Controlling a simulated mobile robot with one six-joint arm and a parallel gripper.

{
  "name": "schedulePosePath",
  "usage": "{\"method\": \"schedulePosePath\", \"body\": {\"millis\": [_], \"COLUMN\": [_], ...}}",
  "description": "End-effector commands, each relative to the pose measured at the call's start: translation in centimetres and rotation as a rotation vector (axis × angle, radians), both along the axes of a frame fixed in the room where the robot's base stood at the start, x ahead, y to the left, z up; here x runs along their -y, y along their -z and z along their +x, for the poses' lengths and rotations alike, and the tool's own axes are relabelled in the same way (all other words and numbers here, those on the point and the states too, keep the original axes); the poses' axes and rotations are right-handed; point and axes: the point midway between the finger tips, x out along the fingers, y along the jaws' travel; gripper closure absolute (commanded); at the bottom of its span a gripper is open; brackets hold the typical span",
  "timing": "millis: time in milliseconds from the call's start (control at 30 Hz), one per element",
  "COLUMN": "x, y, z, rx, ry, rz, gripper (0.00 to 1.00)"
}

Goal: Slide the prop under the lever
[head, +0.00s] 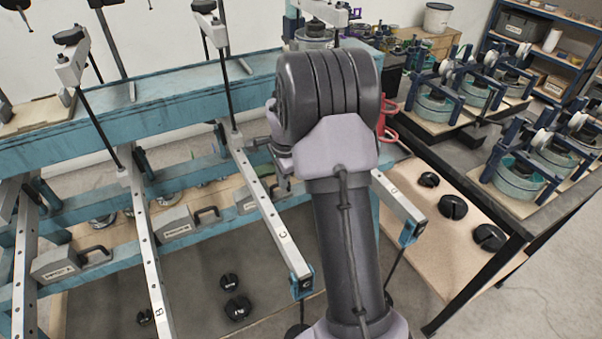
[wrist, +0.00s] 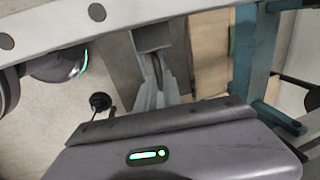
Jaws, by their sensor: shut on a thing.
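In the wrist view, my gripper (wrist: 157,90) is shut on the dark handle (wrist: 158,68) of a grey prop (wrist: 151,37). A pale lever (wrist: 110,22) with round holes crosses the top of that view, and the prop's far end meets its edge; I cannot tell whether they touch. In the head view, lever C (head: 268,226) slopes down toward the front. A grey prop (head: 247,203) shows beside it, partly covered; I cannot tell whether it is the held one. My arm hides my gripper's fingers there.
Other grey props (head: 70,262) (head: 178,222) with handles stand left, near lever B (head: 147,245). Lever D (head: 398,200) is right of my arm. Black slotted weights (head: 237,307) lie below. A teal frame (head: 150,115) runs behind; a teal part (wrist: 245,50) stands right in the wrist view.

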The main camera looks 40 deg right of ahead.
Motion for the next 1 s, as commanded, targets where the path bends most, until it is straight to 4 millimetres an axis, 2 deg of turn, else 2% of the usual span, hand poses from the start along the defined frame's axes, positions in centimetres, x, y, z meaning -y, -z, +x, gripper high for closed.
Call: {"method": "schedulePosePath", "body": {"millis": [100,200,467,500,600,867,1000], "x": [-1.6,-2.3,-2.4,-2.4,-2.4,-2.3,-2.3], "y": [0.0,0.0,0.0,0.0,0.0,0.0,-1.3], "z": [0.4,0.6,0.6,0.6,0.6,0.5,0.4], "rx": [0.001,0.002,0.001,0.001,0.0,0.001,0.002], "ry": [-0.002,-0.002,0.0,0.0,0.0,0.0,0.0], "rz": [-0.002,-0.002,0.001,0.001,0.0,-0.001,-0.001], "gripper": [1.0,1.0,1.0,0.85,0.67,0.67,0.67]}}
